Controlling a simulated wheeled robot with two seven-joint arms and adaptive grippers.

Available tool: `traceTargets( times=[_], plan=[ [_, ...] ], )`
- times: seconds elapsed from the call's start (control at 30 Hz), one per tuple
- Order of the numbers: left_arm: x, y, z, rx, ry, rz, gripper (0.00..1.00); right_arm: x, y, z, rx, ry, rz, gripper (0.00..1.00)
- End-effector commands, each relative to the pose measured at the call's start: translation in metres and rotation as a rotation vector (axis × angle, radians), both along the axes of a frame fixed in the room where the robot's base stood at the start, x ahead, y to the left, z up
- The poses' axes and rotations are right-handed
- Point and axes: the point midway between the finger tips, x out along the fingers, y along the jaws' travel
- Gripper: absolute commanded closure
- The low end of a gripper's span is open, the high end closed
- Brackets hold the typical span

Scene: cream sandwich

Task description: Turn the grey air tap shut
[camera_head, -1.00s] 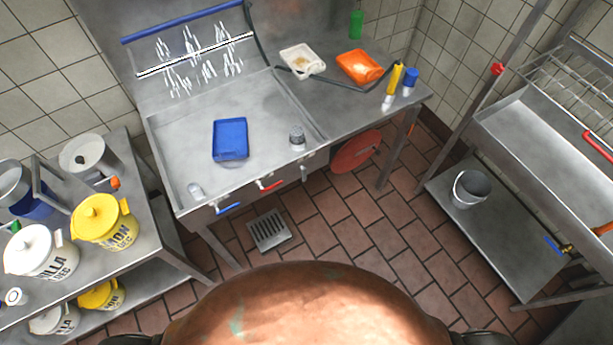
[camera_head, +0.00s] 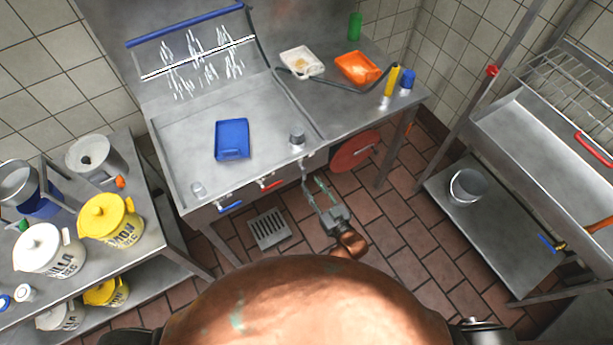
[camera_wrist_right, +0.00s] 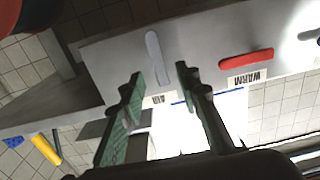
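The grey air tap (camera_head: 305,168) is a short lever on the front edge of the steel sink table, right of the red tap. In the right wrist view the grey lever (camera_wrist_right: 153,55) lies above an "AIR" label (camera_wrist_right: 158,100). My right gripper (camera_head: 315,188) is open and empty, reaching up from below toward this lever. In the wrist view its two green-padded fingers (camera_wrist_right: 160,75) stand apart with the lever showing ahead, between their tips. I cannot tell whether the fingers touch it. My left gripper is not in view.
The red tap (camera_head: 268,184), labelled "WARM", and the blue tap (camera_head: 230,206) share the same front edge. A red disc (camera_head: 354,152) hangs under the table, right of my gripper. The tiled floor (camera_head: 400,215) below is mostly clear, with a drain grate (camera_head: 268,230).

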Motion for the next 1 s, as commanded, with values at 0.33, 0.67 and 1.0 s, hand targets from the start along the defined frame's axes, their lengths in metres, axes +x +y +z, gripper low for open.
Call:
traceTargets(
  times=[0.33, 0.67, 1.0],
  plan=[
    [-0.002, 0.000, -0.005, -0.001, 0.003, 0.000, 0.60, 0.039, 0.022, -0.001, -0.001, 0.002, -0.001, 0.70],
    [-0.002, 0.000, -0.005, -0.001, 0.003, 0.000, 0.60, 0.042, 0.024, -0.001, -0.002, 0.003, -0.001, 0.70],
    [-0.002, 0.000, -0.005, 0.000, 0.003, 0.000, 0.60, 0.042, 0.024, -0.001, -0.002, 0.002, -0.001, 0.92]
  ],
)
